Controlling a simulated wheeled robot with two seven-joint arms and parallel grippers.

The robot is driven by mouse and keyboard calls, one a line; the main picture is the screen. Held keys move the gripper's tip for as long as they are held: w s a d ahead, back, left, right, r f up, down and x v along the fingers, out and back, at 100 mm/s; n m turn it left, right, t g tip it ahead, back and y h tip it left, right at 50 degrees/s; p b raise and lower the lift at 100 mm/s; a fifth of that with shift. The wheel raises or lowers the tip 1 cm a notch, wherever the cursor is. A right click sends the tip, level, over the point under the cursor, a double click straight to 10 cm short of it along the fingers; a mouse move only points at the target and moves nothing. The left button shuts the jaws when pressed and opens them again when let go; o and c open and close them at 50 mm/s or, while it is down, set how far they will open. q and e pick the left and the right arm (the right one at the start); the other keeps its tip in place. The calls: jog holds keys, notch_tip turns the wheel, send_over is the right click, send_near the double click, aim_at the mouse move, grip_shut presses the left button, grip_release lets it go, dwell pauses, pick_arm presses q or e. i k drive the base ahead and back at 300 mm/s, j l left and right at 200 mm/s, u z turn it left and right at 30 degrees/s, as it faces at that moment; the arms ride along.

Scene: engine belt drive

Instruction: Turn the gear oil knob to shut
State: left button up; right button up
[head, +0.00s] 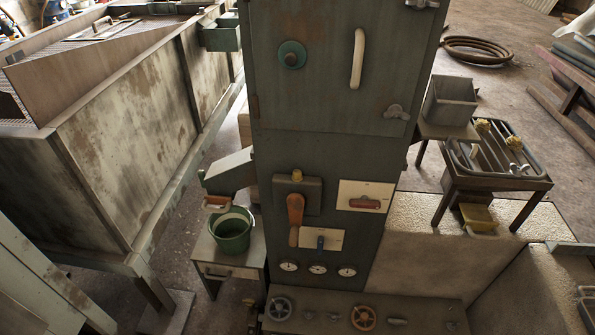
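A tall dark green cabinet (330,110) stands in the middle of the head view. On its lower front are a red knob on a white plate (366,204), a small blue-handled knob on another white plate (320,242), and an orange lever (295,208) hanging down from a dark box. The red knob lies about level; the blue one points roughly up and down. No label is readable, so I cannot tell which is the gear oil knob, or whether it is open or shut. Neither of my grippers is in view.
Gauges (318,268) sit below the knobs. A grey handwheel (279,308) and a rusty handwheel (363,317) sit on the low ledge. A green bucket (232,236) stands on a small table at left. A rack table (492,172) stands at right. Open floor shows at upper right.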

aim_at(296, 176)
jog(key=i+j, duration=0.15)
jog(key=j, duration=0.15)
jog(key=i+j+z, duration=0.15)
jog(key=j, duration=0.15)
jog(key=i+j, duration=0.15)
jog(key=j, duration=0.15)
jog(key=i+j+z, duration=0.15)
jog(key=j, duration=0.2)
